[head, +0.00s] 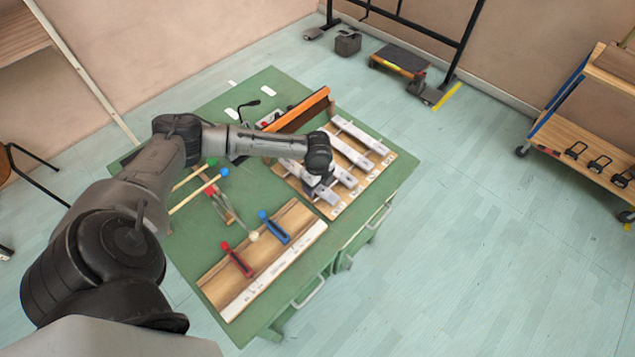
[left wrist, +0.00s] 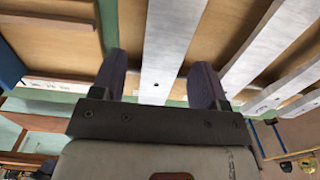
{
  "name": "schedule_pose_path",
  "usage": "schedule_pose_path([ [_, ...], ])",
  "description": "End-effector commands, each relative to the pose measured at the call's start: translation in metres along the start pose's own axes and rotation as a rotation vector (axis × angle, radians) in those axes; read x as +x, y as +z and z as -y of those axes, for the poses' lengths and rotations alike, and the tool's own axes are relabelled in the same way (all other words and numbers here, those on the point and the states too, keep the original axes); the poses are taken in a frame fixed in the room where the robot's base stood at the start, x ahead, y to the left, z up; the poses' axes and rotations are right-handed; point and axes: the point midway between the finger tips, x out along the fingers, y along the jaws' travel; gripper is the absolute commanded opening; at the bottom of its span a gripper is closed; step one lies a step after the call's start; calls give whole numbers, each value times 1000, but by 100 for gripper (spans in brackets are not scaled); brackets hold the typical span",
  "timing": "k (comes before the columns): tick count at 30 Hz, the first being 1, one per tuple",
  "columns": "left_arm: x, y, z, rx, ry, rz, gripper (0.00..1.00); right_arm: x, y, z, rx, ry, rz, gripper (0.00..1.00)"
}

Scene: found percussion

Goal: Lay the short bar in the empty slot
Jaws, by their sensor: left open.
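Several pale grey metal bars (head: 347,150) lie side by side on a wooden frame (head: 384,161) at the table's right end. My left gripper (head: 318,185) is over the near part of this frame, pointing down, its arm reaching in from the left. In the left wrist view its open fingers (left wrist: 158,78) stand on either side of one pale bar (left wrist: 165,50) with a small dark hole. I cannot tell whether the fingers touch it. Other bars (left wrist: 255,45) lie to its right. The arm hides part of the frame; I cannot clearly pick out the empty slot or the short bar. My right gripper is not in view.
The green table (head: 262,87) also carries an orange-topped board (head: 302,110), a wooden rack (head: 262,262) with red (head: 237,260) and blue-handled (head: 274,228) tools, and mallets (head: 199,190). A wooden cart (head: 590,150) stands at the right. The floor between is clear.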

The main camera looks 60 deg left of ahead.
Motion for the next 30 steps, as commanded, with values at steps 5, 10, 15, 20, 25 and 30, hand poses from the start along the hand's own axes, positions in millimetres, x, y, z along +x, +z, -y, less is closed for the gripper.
schedule_pose_path([
  [5, -22, 0, 1, 0, -3, -1, 68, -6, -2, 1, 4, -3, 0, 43],
  [10, -57, 0, 1, 1, -4, 0, 68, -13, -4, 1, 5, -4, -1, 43],
  [15, -89, 0, 0, 1, -3, 0, 68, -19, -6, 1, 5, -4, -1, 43],
  [20, -114, 0, 1, 1, -4, 0, 68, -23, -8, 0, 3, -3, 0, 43],
  [25, -130, 0, 0, 0, -2, -1, 68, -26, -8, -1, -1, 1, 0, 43],
  [30, -123, -18, -8, 12, -1, -10, 68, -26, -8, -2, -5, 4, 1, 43],
])
